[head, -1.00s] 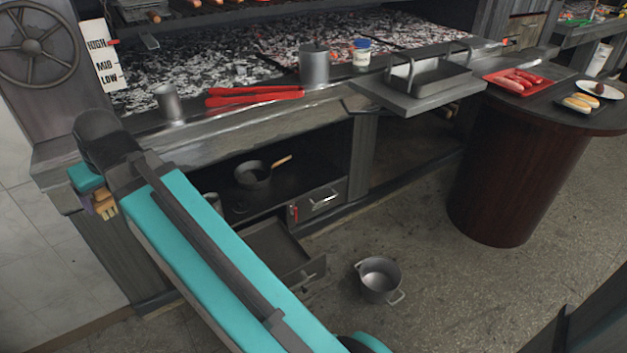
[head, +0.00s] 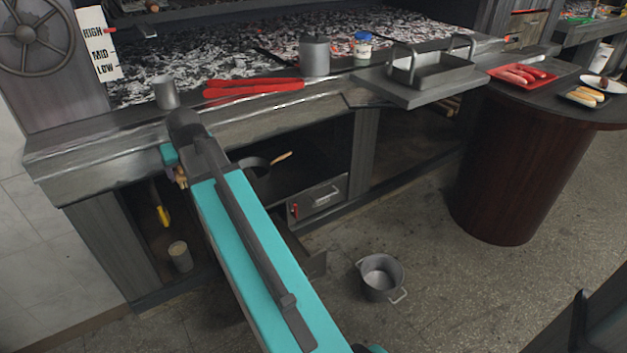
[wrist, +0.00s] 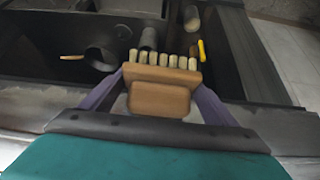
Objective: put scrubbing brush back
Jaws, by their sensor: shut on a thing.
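The scrubbing brush (wrist: 162,73) has a brown wooden body and a row of pale bristle tufts. In the wrist view it sits between the purple fingers of my gripper (wrist: 160,82), which is shut on it. The bristles point away from the wrist camera. In the head view my gripper (head: 180,178) is mostly hidden by my arm, and only a small tan bit of the brush shows. It is in front of the grill's lower shelf opening, below the counter edge.
The lower left compartment holds a can (head: 181,256) and a yellow-handled tool (head: 162,214). A pan (head: 255,168) sits on the shelf to the right. A pot (head: 381,277) stands on the floor. Red tongs (head: 252,88) and a metal cup (head: 165,93) lie on the counter.

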